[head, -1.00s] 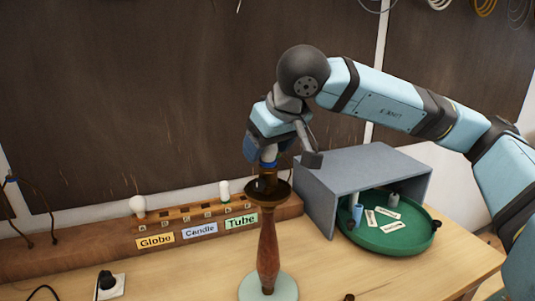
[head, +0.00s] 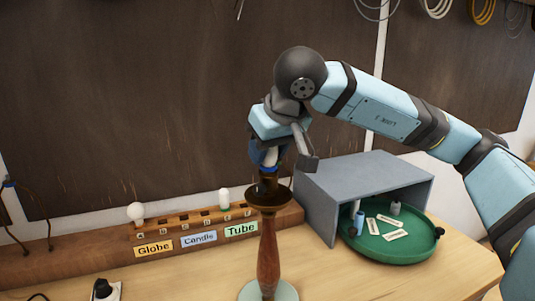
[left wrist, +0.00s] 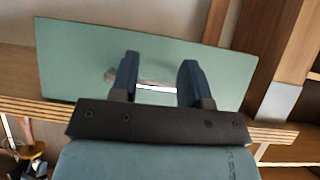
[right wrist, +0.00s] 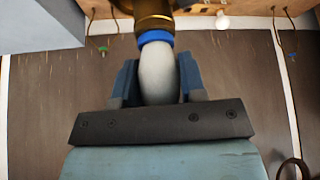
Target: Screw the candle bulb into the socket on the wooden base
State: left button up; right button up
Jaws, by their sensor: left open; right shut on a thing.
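The candle bulb (right wrist: 158,72) is white with a blue collar (right wrist: 156,40). It stands upright at the dark brass socket (head: 268,182), which also shows in the right wrist view (right wrist: 153,14). The collar meets the socket mouth; threads are hidden. My right gripper (head: 268,158) is above the lamp, shut on the bulb, with its fingers (right wrist: 157,75) on both sides of the glass. The socket tops the turned wooden base (head: 268,250), which has a pale green foot (head: 268,291). My left gripper (left wrist: 158,75) is open and empty in the left wrist view; the head view lacks it.
A wooden bulb rack (head: 90,264) with Globe, Candle and Tube labels stands left of the lamp. A grey box-like cover (head: 365,172) stands over part of a green round tray (head: 415,252) at right.

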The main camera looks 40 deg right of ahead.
jog(key=m+h, duration=0.1)
jog(key=m, duration=0.2)
jog(key=shift+h, duration=0.3)
jog(key=shift+m+g+h, duration=0.3)
jog(key=shift+m+h, duration=0.2)
jog(key=shift+m, duration=0.6)
